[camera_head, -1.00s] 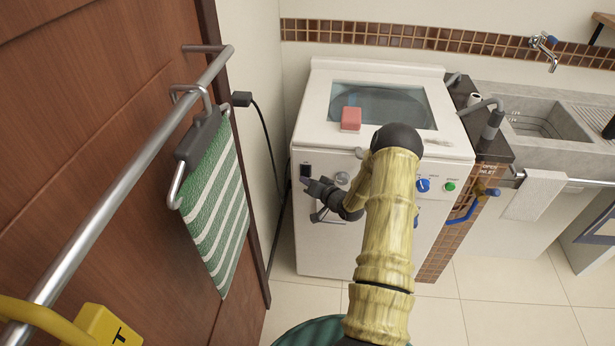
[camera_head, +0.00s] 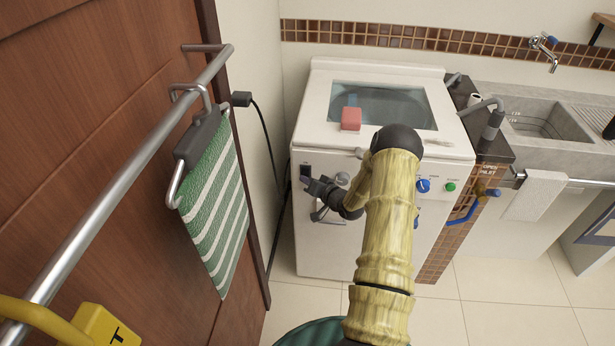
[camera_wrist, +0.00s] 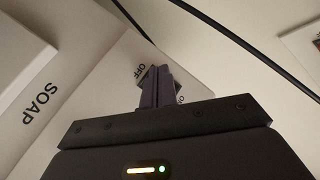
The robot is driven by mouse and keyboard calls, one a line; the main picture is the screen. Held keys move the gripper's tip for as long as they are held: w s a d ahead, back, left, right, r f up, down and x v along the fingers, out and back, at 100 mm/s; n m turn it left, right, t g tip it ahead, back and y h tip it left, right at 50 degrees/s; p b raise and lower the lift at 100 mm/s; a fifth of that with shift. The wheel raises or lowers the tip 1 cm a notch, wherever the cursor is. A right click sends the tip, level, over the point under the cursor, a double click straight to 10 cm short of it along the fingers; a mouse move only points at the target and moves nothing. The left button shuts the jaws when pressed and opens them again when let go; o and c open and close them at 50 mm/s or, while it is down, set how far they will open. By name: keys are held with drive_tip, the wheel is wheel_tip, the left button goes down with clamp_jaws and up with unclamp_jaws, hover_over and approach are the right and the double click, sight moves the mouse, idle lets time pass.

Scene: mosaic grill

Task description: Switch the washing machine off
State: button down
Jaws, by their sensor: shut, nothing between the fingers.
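The white washing machine (camera_head: 430,248) stands against the back wall, with a dark rocker switch (camera_head: 305,169) at the left end of its front panel. My gripper (camera_head: 307,180) is shut and empty, its fingertips at the switch, just below it in the head view. In the wrist view my gripper's dark fingers (camera_wrist: 157,84) lie over the switch area, between the printed OFF label (camera_wrist: 140,72) and the ON label (camera_wrist: 180,98). The fingers hide most of the switch, so its position and any contact cannot be told.
A silver knob (camera_head: 342,178), a blue knob (camera_head: 423,186) and a green button (camera_head: 450,187) share the panel. A striped towel (camera_head: 215,210) hangs from the door rail at left. A black cable (camera_head: 268,140) runs beside the machine.

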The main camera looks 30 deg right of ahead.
idle(0.4)
drive_tip(key=shift+s+a+r, duration=0.15)
drive_tip(key=shift+s+a, duration=0.2)
drive_tip(key=shift+s, duration=0.2)
drive_tip(key=shift+p, duration=0.3)
drive_tip(key=s+a, duration=0.1)
drive_tip(key=s+a+p, duration=0.1)
drive_tip(key=s, duration=0.2)
drive_tip(key=shift+s+a+r, duration=0.1)
drive_tip(key=shift+a+r, duration=0.25)
drive_tip(key=shift+a, duration=0.05)
